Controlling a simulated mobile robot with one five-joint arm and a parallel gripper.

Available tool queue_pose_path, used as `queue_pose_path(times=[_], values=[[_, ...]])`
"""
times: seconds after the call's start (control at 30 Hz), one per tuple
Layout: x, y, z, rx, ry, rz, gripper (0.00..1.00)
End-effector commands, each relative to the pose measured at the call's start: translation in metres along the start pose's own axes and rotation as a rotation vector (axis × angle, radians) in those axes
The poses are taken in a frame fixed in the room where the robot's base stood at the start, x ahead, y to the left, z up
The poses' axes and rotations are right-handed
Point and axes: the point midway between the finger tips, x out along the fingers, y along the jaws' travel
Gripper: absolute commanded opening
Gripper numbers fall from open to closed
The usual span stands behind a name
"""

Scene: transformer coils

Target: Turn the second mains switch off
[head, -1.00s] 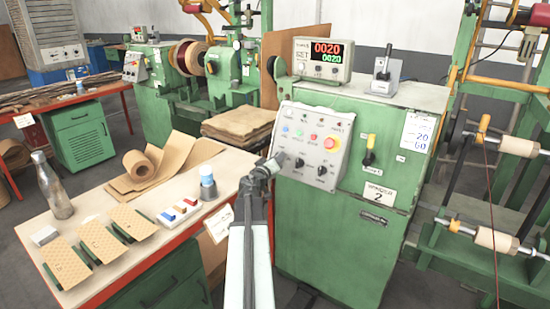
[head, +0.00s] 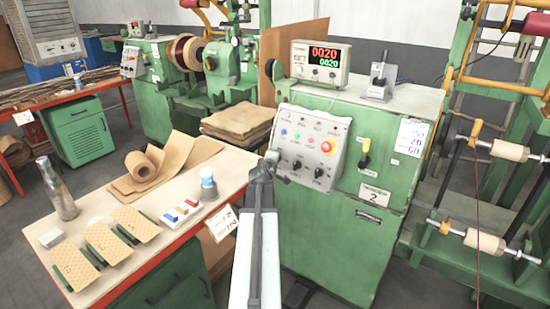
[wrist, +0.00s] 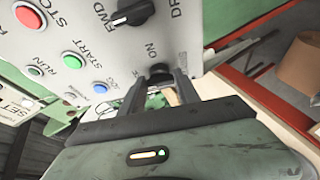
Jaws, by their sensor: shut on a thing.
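The green machine marked 2 (head: 330,245) carries a sloped grey control panel (head: 340,130), which fills the upper part of the wrist view (wrist: 185,40). My gripper (head: 268,160) is at the panel's lower left corner in the head view. In the wrist view my gripper (wrist: 168,88) is shut on a black knob (wrist: 160,72) beside the word ON. The fingers cover much of the knob, so its exact angle is hard to tell. Another black knob (wrist: 133,13), marked FWD, sits beside it. A yellow and black switch (head: 364,152) is on the machine's front, right of the panel.
A red and green counter (head: 321,60) stands on the machine. A workbench at left holds a paper roll (head: 140,164), a bottle (head: 58,190) and several patterned pads (head: 76,268). A rack with spools (head: 484,241) is at right. Other panel buttons lie close to my gripper, including START (wrist: 72,60).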

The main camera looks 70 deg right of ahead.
Motion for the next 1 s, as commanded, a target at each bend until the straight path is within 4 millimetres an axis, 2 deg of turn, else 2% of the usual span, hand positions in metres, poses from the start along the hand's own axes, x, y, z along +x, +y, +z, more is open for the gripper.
queue_pose_path(times=[0.3,0.7,0.73,0.8,1.0], values=[[-0.0001,0.0007,0.0008,-0.065,-0.002,-0.026,0.00],[0.0000,0.0001,0.0012,-0.070,-0.003,-0.028,0.00],[0.0000,0.0001,0.0012,-0.070,-0.003,-0.028,0.44],[0.0000,0.0001,0.0011,-0.070,-0.003,-0.028,0.60],[0.0001,0.0004,0.0010,-0.069,-0.002,-0.027,0.60]])
